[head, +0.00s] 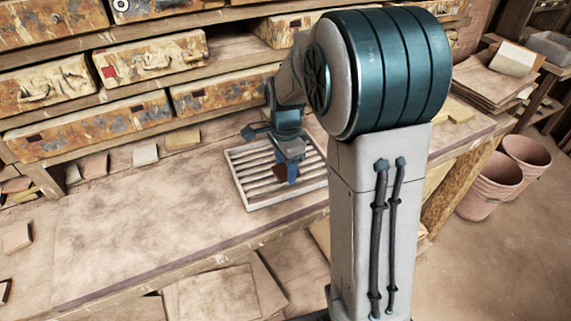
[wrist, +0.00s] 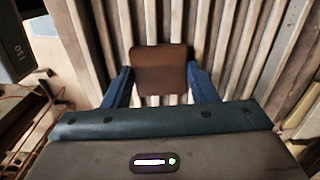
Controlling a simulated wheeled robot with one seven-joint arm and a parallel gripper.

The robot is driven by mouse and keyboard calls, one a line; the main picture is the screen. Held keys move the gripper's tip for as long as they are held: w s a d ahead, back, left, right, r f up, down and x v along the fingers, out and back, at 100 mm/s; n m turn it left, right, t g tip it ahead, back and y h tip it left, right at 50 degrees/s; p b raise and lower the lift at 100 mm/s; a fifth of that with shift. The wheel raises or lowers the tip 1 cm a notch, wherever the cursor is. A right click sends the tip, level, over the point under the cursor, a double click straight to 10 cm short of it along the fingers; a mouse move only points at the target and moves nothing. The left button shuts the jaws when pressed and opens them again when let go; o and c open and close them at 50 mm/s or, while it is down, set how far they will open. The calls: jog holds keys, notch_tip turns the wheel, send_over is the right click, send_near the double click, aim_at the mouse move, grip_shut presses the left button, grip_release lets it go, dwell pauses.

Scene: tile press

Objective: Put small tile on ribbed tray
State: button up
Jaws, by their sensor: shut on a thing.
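A small brown tile (wrist: 160,70) is held between the two blue fingers of my gripper (wrist: 160,80) in the wrist view. The ribbed tray (wrist: 228,30) lies behind and below the tile, its pale slats running away from me. In the head view my gripper (head: 287,172) points down over the ribbed tray (head: 250,189), with the small brown tile (head: 279,171) at its fingers. I cannot tell whether the tile touches the slats.
The workbench (head: 130,225) is mostly clear to the left of the tray. Several loose tiles (head: 145,154) lie along its back, below worn drawers (head: 90,125). Pinkish buckets (head: 490,190) stand on the floor at the right.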

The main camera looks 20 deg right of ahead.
aim_at(285, 170)
jog(key=shift+f, duration=0.15)
jog(key=o, duration=1)
notch_tip(285, 170, up, 12)
jog(key=s+f+n+t, duration=0.1)
jog(key=s+f+n, duration=0.1)
jog(key=s+n, duration=0.5)
jog(key=s+f+n+t, duration=0.1)
jog(key=s+n, duration=0.7)
jog(key=s, duration=0.3)
jog(key=shift+s+a+f+n+t, duration=0.2)
jog(key=shift+s+f+n+t, duration=0.1)
jog(key=shift+s+f+t, duration=0.1)
